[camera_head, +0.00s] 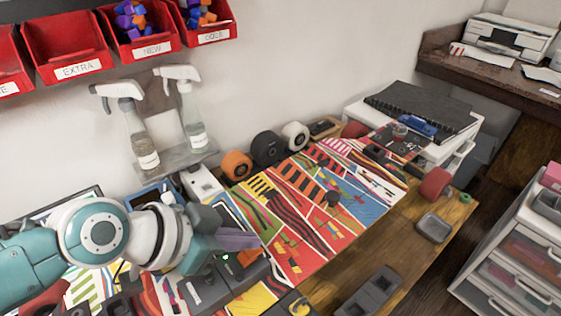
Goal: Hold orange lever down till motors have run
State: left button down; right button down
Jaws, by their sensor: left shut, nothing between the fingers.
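My left gripper (252,241) reaches in from the left over the workbench, its fingers shut and empty, pointing right. It is above a dark device (238,277) with a white label, and a small green light (227,257) glows on that device just below the fingers. I cannot make out an orange lever; the gripper and wrist cover part of the device. I cannot tell whether the fingertips touch anything. No motors can be told apart clearly. My right gripper is out of view.
An orange wheel (237,165), a black wheel (268,148) and a white wheel (295,136) stand along the back. Spray bottles (139,135) stand on a shelf below red bins (66,45). A grey tray (434,228) lies at the right.

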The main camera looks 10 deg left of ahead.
pick_arm(q)
jog(key=shift+f, duration=0.65)
